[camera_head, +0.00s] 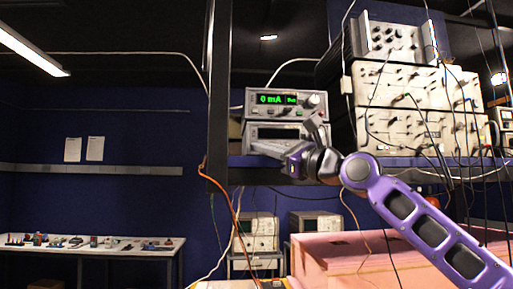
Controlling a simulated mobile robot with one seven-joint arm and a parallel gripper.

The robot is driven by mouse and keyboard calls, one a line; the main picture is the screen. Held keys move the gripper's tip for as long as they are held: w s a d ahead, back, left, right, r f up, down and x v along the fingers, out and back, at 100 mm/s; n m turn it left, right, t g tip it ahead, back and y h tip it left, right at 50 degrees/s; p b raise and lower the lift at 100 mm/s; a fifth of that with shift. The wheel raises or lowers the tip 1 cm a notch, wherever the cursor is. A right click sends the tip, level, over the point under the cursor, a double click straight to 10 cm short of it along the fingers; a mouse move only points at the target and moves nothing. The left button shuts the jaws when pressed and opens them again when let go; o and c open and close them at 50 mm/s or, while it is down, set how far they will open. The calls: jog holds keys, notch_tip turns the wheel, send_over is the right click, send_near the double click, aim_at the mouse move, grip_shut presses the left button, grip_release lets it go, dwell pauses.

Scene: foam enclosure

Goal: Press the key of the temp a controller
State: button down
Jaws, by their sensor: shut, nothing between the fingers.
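The lower one (272,132) has a dark display. I cannot read a label naming either as the temp a controller. My gripper (282,157) is shut and empty, in front of the lower instrument's lower right part. My gripper and wrist hide part of that front, including any keys there. I cannot tell whether my gripper touches it.
A dark upright post (216,120) stands left of the instruments. Large beige panels (405,130) with many cables fill the shelf's right side. Pink foam blocks (335,255) lie below. A white table (95,243) with small parts stands far left.

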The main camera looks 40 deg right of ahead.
jog(key=shift+w+d, duration=0.15)
jog(key=shift+w, duration=0.2)
jog(key=shift+w+d, duration=0.2)
jog(key=shift+w, duration=0.1)
dwell(0.8)
jog(key=shift+f, duration=0.1)
jog(key=shift+s+a+f+b, duration=0.1)
jog(key=shift+s+a+b, duration=0.1)
jog(key=shift+s+b, duration=0.25)
jog(key=shift+s+a, duration=0.15)
jog(key=shift+a, duration=0.05)
jog(key=shift+s+a+b, duration=0.45)
jog(key=shift+s+b, duration=0.05)
jog(key=shift+s, duration=0.2)
jog(key=shift+s+a+b, duration=0.4)
jog(key=shift+s+b, duration=0.1)
jog(key=shift+s, duration=0.25)
jog(key=shift+s+a+b, duration=0.45)
jog(key=shift+s+b, duration=0.05)
jog(key=shift+s, duration=0.2)
